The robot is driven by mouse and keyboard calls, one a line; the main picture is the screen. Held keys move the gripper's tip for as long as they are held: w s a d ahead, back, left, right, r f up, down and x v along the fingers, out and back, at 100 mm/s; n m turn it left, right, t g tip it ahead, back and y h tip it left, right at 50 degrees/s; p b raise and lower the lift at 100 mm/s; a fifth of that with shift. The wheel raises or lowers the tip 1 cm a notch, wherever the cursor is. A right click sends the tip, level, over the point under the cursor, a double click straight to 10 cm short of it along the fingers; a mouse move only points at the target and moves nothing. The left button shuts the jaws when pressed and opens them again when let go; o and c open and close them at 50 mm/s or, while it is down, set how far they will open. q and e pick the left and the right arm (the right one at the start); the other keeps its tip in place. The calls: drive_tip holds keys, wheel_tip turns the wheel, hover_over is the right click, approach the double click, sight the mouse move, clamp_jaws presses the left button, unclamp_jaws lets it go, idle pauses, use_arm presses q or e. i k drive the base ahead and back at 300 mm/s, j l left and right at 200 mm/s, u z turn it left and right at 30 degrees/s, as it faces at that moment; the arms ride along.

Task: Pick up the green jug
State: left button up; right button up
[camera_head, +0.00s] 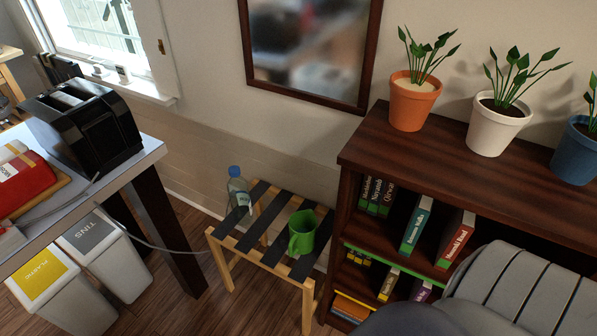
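A green jug (302,236) stands upright on a low wooden rack with dark straps (273,258), in the middle of the head view. Its handle points left and toward me. A clear bottle with a blue cap (238,188) stands on the same rack, to the left of the jug and apart from it. Neither of my grippers shows in this view. A grey ribbed part at the lower right looks like part of my own arm, and it hides some of the bookshelf.
A dark wooden bookshelf (351,158) stands right of the rack, with several books and potted plants. At left are a table (152,149) with a black toaster (84,127), and bins (117,262) below. A cable hangs between table and rack. Wooden floor shows in front.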

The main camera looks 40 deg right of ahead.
sight(303, 225)
drive_tip(key=z, duration=1.2)
